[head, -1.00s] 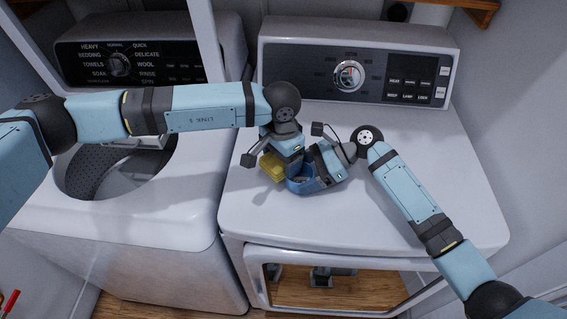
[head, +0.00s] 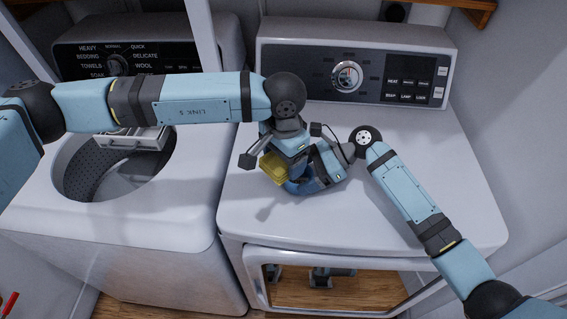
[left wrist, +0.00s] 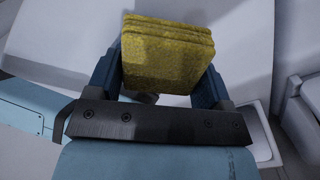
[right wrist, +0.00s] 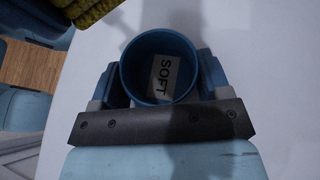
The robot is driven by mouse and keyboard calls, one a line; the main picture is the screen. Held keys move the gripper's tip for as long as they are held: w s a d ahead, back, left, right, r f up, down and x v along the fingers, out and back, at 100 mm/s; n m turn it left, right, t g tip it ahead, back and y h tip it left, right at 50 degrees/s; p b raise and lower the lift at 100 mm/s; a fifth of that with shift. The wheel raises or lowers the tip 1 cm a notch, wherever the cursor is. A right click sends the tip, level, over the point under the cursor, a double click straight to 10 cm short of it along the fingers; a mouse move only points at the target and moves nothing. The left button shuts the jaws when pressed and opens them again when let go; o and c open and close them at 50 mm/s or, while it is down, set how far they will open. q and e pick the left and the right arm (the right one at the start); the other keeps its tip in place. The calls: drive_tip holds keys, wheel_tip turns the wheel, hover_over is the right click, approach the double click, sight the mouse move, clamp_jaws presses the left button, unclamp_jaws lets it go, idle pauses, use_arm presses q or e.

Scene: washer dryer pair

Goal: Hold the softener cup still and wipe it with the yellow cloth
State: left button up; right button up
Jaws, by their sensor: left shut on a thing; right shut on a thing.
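The yellow cloth (head: 273,168) is a folded, thick pad. My left gripper (left wrist: 158,80) is shut on it, one finger on each side. The softener cup (right wrist: 160,40) is round, blue and open-topped, with a white "SOFT" label visible inside. My right gripper (right wrist: 162,82) is shut around the cup over the dryer top. In the head view the cup (head: 297,188) is partly hidden behind the cloth and grippers. In the right wrist view the cloth (right wrist: 93,10) is at the upper left, apart from the cup's rim in the picture. Contact is hard to tell.
The white dryer top (head: 420,170) is clear around both grippers. Its control panel (head: 360,70) stands at the back. The washer (head: 120,250) is at left with its tub open and a pale drawer-like part (head: 130,140) above it. The dryer door frame (head: 340,255) is below.

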use_arm(q)
drive_tip(key=shift+r, duration=1.75)
use_arm(e)
drive_tip(key=o, duration=0.8)
drive_tip(key=shift+o, duration=0.2)
drive_tip(key=v, duration=1.2)
drive_tip(key=shift+f, duration=0.1)
